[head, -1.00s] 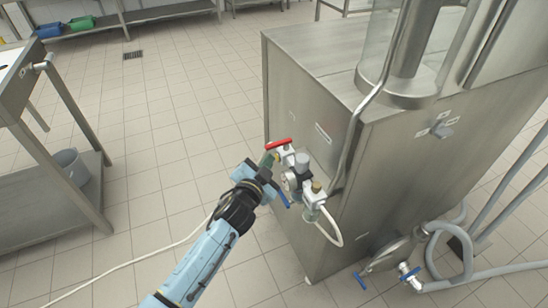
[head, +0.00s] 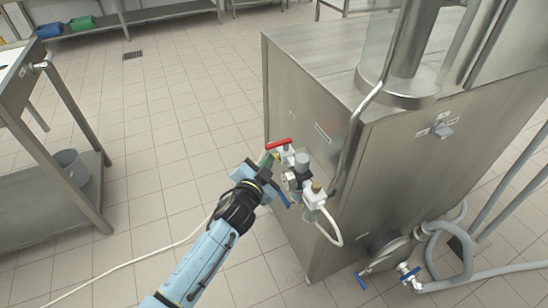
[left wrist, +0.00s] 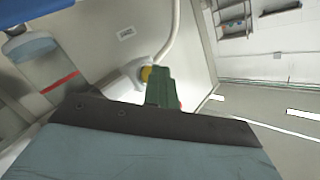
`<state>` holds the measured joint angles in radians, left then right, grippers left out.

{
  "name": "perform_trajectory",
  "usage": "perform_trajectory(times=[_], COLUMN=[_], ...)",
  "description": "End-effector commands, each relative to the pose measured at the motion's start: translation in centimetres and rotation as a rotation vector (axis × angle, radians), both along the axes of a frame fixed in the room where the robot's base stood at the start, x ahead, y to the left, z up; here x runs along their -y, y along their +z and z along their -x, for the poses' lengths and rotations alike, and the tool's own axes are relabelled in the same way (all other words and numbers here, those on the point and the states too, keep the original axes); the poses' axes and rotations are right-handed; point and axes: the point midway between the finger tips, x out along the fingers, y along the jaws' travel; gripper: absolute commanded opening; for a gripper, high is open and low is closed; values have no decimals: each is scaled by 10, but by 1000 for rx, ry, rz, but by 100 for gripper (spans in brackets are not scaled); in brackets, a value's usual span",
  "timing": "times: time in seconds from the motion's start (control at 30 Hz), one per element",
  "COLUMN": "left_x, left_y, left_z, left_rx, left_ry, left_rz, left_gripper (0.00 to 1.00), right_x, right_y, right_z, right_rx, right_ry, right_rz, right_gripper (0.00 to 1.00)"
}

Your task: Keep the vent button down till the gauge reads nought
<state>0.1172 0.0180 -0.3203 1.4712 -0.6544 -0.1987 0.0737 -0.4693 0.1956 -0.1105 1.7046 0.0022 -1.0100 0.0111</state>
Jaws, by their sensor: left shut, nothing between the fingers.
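My left gripper (head: 267,159) is shut and empty, its green fingertips at the left side of the valve assembly on the steel machine. In the left wrist view the fingertips (left wrist: 161,74) are beside a small yellow part (left wrist: 146,74) on a white fitting. This may be the vent button; I cannot tell whether they touch or press it. The small round gauge (head: 290,182) faces left below the grey knob (head: 302,161); its needle is too small to read. My right gripper is not in view.
A red lever (head: 279,143) sits just above my fingertips. A white hose (head: 336,228) loops below the assembly. The steel machine (head: 300,110) blocks the right side. A steel table with a grey bucket (head: 70,167) stands left; the tiled floor between is clear except for a pale hose.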

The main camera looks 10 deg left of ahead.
Motion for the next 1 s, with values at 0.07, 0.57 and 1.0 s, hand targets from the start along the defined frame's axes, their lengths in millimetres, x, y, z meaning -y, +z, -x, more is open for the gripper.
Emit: perform_trajectory(times=[0.07, 0.57, 1.0], left_x=[2, -5, -14], left_y=[1, 1, 0], left_z=[0, 4, 10], left_rx=[2, 1, 0], left_ry=[-3, -2, -1], left_rz=[2, 1, 0], left_gripper=[0, 0, 0], right_x=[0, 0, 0], right_y=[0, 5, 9], right_z=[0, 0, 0], right_rx=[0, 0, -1], right_ry=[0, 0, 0], right_rz=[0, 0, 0], right_gripper=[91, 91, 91])
